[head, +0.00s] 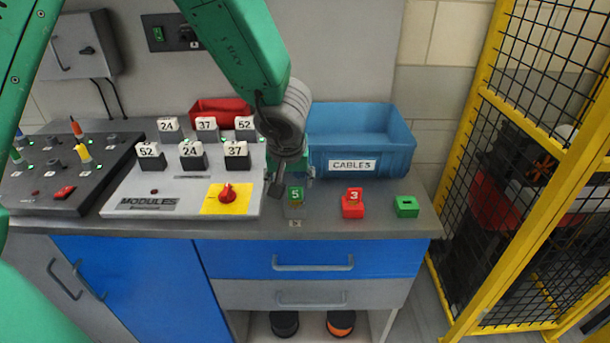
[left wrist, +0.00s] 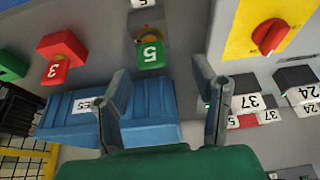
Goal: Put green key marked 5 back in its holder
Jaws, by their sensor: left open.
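The green key marked 5 (head: 295,194) stands upright in a grey holder (head: 293,211) at the counter's front edge. It also shows in the left wrist view (left wrist: 150,54), ahead of my fingertips. A green holder (head: 406,206) with a dark, empty slot sits at the right end of the counter. It is partly cut off in the left wrist view (left wrist: 12,66). My left gripper (head: 286,174) is open and empty, just behind and above the key. Its spread fingers (left wrist: 163,84) are apart from the key. My right gripper is not in view.
A red key marked 3 (head: 353,194) stands in a red holder (head: 352,209) between the grey and green holders. A blue cable bin (head: 353,165) stands behind. The modules panel (head: 137,190) with its red knob (head: 228,194) is close on the left. A yellow fence (head: 467,150) borders the right.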

